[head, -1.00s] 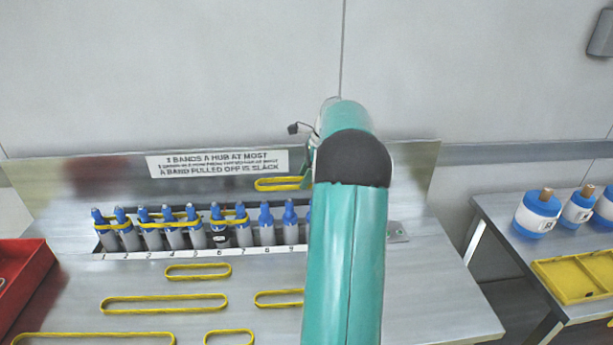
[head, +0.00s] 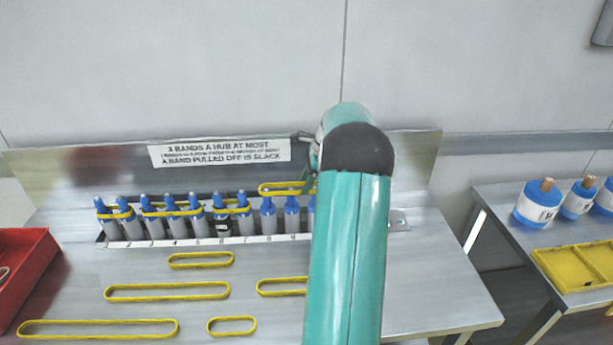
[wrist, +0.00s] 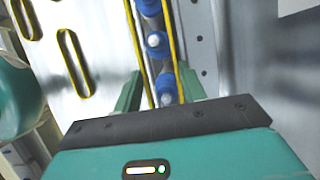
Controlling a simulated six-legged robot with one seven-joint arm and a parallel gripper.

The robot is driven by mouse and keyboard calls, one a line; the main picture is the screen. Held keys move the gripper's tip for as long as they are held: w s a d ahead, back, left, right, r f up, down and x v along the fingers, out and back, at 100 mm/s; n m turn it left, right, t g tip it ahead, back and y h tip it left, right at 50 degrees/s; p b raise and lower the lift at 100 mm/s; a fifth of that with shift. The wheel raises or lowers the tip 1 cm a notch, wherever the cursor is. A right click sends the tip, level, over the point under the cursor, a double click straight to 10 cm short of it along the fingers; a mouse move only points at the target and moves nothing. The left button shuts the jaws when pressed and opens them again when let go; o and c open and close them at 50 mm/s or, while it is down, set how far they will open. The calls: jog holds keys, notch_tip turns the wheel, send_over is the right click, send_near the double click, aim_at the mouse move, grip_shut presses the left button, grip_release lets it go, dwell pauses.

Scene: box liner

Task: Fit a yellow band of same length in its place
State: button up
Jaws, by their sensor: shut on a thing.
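My gripper (head: 308,181) is shut on a yellow band (head: 284,188), at the right part of the row of blue-topped grey hubs (head: 266,215). In the wrist view my gripper (wrist: 161,78) has one strand of the band (wrist: 138,45) by each finger, with blue hub tops (wrist: 156,43) between the strands. In the head view the band is level with the hub tops; I cannot tell whether it is seated around them. Three other bands are on hubs further left, one of them at the left end (head: 115,214). My arm hides the right end of the row.
Several loose yellow bands of differing lengths lie on the metal bench, among them a short one (head: 201,260) and a long one (head: 98,328). A sign (head: 219,153) stands behind the row. A red bin (head: 35,275) is at left. A side table with a yellow tray (head: 570,268) is at right.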

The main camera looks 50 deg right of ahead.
jog(key=shift+f, duration=1.65)
jog(key=o, duration=1)
jog(key=shift+o, duration=0.2)
jog(key=v, duration=1.4)
jog(key=shift+d+f, duration=0.1)
